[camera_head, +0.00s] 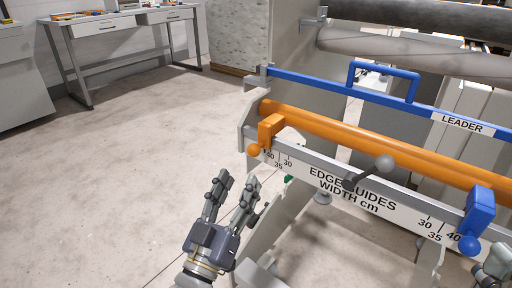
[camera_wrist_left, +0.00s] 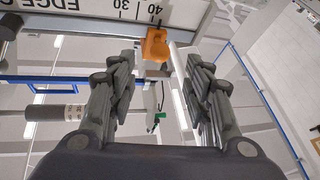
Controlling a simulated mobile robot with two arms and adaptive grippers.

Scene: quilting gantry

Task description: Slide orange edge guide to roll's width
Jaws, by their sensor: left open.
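The orange edge guide (camera_head: 270,131), with a round orange knob (camera_head: 254,150) below it, sits at the left end of the width rail, by the 40 mark. The guide also shows in the left wrist view (camera_wrist_left: 156,47), at the top between the fingers. My left gripper (camera_head: 237,180) is open and empty, below and left of the guide, apart from it. Its fingers frame the guide in the left wrist view (camera_wrist_left: 160,62). An orange roll (camera_head: 385,147) lies behind the rail. A grey piece, seemingly my right gripper (camera_head: 494,264), is cut off at the right edge; its fingers are unclear.
The blue edge guide (camera_head: 480,207) with a blue knob sits near the right-hand 40 mark. The scale plate (camera_head: 350,195) spans between the guides. A grey ball-ended lever (camera_head: 385,163) sticks out mid-rail. A blue leader bar (camera_head: 345,86) runs behind. Floor at left is clear.

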